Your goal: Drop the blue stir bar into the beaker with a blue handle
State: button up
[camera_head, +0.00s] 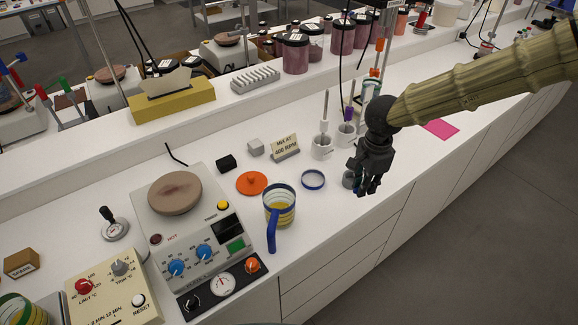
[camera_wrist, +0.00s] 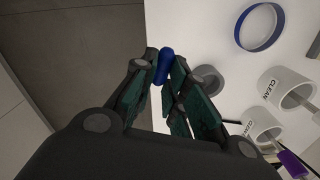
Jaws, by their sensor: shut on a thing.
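My gripper (camera_head: 367,186) is over the right front part of the white bench, near its edge. In the wrist view the fingertips (camera_wrist: 164,72) are shut on the blue stir bar (camera_wrist: 165,62), a small dark blue rod whose end sticks out past the tips. I cannot make out the stir bar in the head view. The beaker with a blue handle (camera_head: 279,210) stands upright left of my gripper, right of the hot plate. It is clear with bands and holds something yellowish; its blue handle (camera_head: 272,232) points to the front. My gripper is well apart from it.
A blue ring (camera_head: 313,180) lies between the beaker and my gripper. A small grey dish (camera_head: 348,180) is beside my gripper. White cups (camera_head: 322,147) with rods stand behind. A hot plate (camera_head: 184,215) and an orange lid (camera_head: 251,183) flank the beaker.

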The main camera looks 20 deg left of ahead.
jog(key=s+a+r+m+p, duration=0.2)
jog(key=s+a+r+m, duration=0.2)
jog(key=a+m, duration=0.4)
jog(key=s+a+r+m+p, duration=0.2)
jog(key=s+a+r+m, duration=0.3)
jog(key=a, duration=0.5)
jog(key=shift+m, duration=0.7)
jog(key=shift+w+a+f+b, duration=0.15)
jog(key=shift+f+b, duration=1.05)
jog(key=shift+f, duration=0.65)
jog(key=shift+s+a+f+b, duration=0.15)
jog(key=shift+f+b, duration=1.05)
jog(key=shift+f, duration=0.6)
jog(key=shift+w, duration=0.1)
jog(key=o, duration=0.7)
jog(key=shift+o, duration=0.2)
notch_tip(320, 180, up, 12)
